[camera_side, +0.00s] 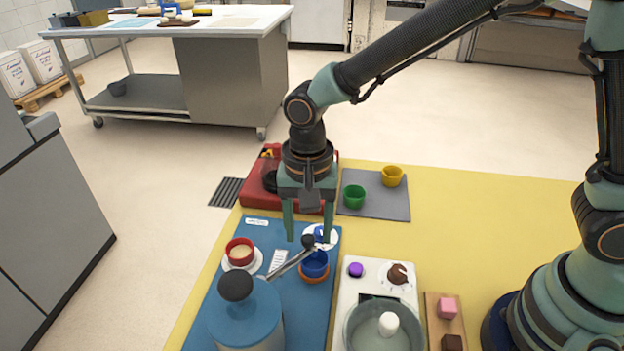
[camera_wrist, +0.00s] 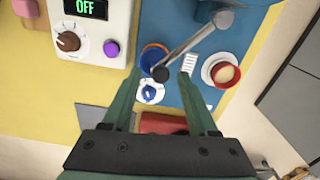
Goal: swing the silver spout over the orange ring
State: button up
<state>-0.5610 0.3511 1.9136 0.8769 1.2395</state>
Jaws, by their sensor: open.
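The silver spout (camera_side: 290,264) reaches out from a blue round-topped vessel (camera_side: 246,318) and ends in a black knob (camera_side: 308,241). In the wrist view the silver spout (camera_wrist: 193,43) slants across the blue panel. The orange ring (camera_side: 315,278) lies around the foot of a blue cup (camera_side: 314,264), which covers most of it. The spout's end passes beside the cup, near its rim. My gripper (camera_side: 308,226) points down, open and empty, with its fingers either side of the black knob. In the wrist view my gripper (camera_wrist: 158,75) has the knob between its fingertips; contact cannot be told.
A red cup (camera_side: 239,251) on a white saucer stands left of the spout. A white dial (camera_wrist: 150,92) with a blue knob is close behind the blue cup. A white scale with a bowl (camera_side: 383,330) stands right. Green (camera_side: 354,197) and yellow (camera_side: 391,175) cups sit on a grey mat.

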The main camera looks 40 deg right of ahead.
notch_tip(320, 180, up, 11)
jog(key=shift+r, duration=0.2)
dwell(0.4)
jog(key=s+d+r+n+t, duration=0.1)
jog(key=d+n, duration=0.3)
jog(key=d, duration=0.6)
jog(key=s+d+r+n+t, duration=0.1)
jog(key=s+d+n+t, duration=0.2)
jog(key=d, duration=0.8)
jog(key=shift+s+r+n+t, duration=0.3)
jog(key=shift+s+n+t, duration=0.1)
jog(key=shift+s+t, duration=0.35)
